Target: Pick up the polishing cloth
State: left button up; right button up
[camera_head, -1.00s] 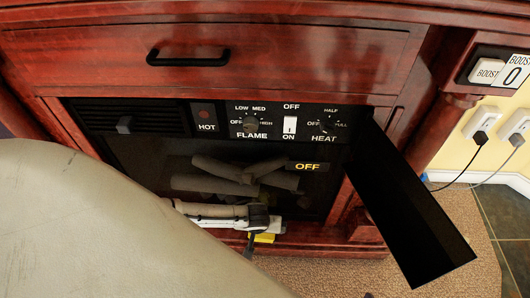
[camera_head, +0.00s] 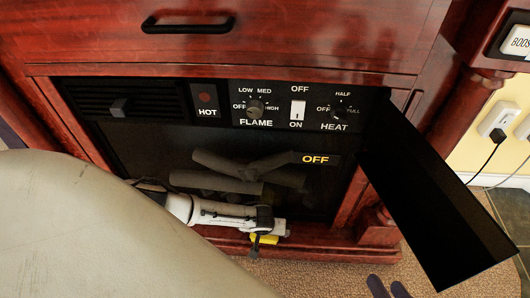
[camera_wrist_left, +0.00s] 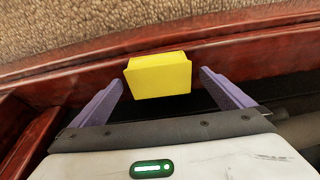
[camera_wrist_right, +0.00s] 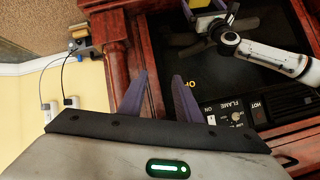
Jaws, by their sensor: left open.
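The polishing cloth appears as a yellow folded block (camera_wrist_left: 160,74) at the wooden ledge of the fireplace, and it shows small in the head view (camera_head: 268,239). My left gripper (camera_wrist_left: 162,80) is open, with one purple finger on each side of the cloth and visible gaps between. In the head view the left gripper (camera_head: 257,246) is small, dark and partly hidden by its own wrist. My right gripper (camera_head: 388,287) shows only its fingertips at the bottom edge. In the right wrist view its fingers (camera_wrist_right: 160,76) are apart and empty.
An open black flap (camera_head: 435,205) juts out at the right of the fireplace control panel (camera_head: 270,108). Dark logs (camera_head: 235,170) lie behind the left arm. A beige rounded surface (camera_head: 90,230) blocks the lower left. Carpet (camera_head: 330,270) is clear below the ledge.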

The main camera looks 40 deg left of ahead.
pick_arm(q)
jog(key=c, duration=1.1)
